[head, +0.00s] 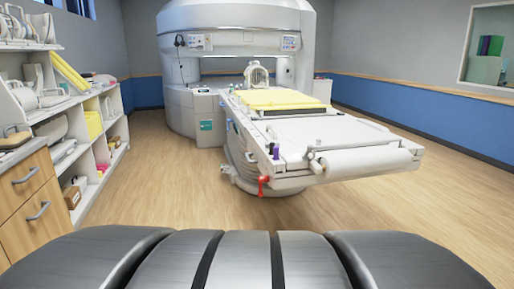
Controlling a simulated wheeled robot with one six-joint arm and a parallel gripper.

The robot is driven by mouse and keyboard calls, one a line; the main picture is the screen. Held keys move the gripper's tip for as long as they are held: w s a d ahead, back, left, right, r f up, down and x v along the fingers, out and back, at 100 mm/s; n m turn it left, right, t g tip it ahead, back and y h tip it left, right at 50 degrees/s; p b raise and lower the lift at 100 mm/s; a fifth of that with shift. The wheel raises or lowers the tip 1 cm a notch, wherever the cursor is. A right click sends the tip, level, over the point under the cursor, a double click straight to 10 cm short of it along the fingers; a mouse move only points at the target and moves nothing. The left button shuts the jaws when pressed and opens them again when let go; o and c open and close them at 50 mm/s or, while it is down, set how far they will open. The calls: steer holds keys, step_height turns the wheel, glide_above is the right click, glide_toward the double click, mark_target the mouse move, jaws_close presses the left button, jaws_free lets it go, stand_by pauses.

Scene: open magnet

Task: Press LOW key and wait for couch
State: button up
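The couch (330,130) extends toward me from the open magnet (238,60), with a yellow pad (280,99) on its far part and a white paper roll (366,161) across its near end. Two small control panels show on the magnet's front, one at the left (197,41) and one at the right (290,43). Their keys are too small to read, so I cannot tell which is the LOW key. A white head coil (257,76) stands at the far end of the couch. My gripper is not in view.
White shelves (95,125) with coils and boxes, and a wooden drawer cabinet (30,200), line the left side. A red handle (263,186) hangs at the couch's near left corner. Wooden floor (170,185) is clear between shelves and couch. A window (490,45) is at right.

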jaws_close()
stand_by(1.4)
